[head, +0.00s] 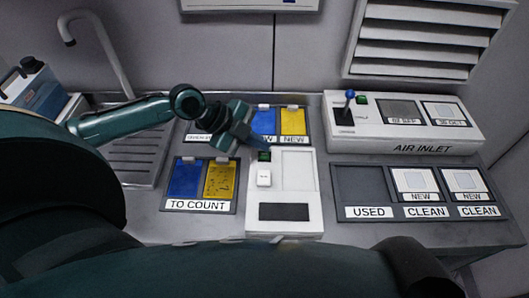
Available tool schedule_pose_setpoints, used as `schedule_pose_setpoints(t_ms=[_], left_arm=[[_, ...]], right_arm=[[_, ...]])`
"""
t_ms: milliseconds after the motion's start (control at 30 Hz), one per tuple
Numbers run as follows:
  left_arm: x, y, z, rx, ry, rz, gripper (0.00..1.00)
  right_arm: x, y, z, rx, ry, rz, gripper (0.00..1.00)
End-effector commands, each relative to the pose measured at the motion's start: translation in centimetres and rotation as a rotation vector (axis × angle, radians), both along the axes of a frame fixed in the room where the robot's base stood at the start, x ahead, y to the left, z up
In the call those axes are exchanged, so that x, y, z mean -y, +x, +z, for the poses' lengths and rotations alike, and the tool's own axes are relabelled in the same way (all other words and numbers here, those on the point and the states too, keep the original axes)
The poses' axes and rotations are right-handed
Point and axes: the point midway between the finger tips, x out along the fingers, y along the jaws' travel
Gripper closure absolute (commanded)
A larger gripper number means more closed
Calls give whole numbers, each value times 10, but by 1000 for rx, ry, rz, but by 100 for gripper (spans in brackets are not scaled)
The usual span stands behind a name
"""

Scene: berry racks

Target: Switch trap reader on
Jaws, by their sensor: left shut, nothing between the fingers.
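The trap reader appears to be the white box (298,222) in the middle of the bench. My left gripper (258,146) comes in from the upper left, shut and empty. Its tips are close to the reader's back left corner, near the display; I cannot tell whether they touch. My right gripper is not in view.
A TO COUNT tray (199,206) holds a blue and a yellow card, left of the reader. Another card tray lies behind, partly hidden by my gripper. The AIR INLET box (445,133) with a blue-knobbed lever (349,97) and the USED/CLEAN tray (367,183) are right. A sink (135,160) is left.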

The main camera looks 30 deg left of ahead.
Motion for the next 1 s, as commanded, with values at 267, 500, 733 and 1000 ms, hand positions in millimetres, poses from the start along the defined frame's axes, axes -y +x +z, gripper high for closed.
schedule_pose_setpoints(t_ms=[267, 500, 733, 1000], left_arm=[[0, 0, 0, 0, 0, 0, 100], [0, 0, 0, 0, 0, 0, 100], [0, 0, -7, -1, 0, 1, 100], [0, 0, -9, 0, 0, 0, 100]], right_arm=[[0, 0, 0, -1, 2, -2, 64], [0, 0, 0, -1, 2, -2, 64], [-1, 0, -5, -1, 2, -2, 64], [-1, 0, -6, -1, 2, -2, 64]])
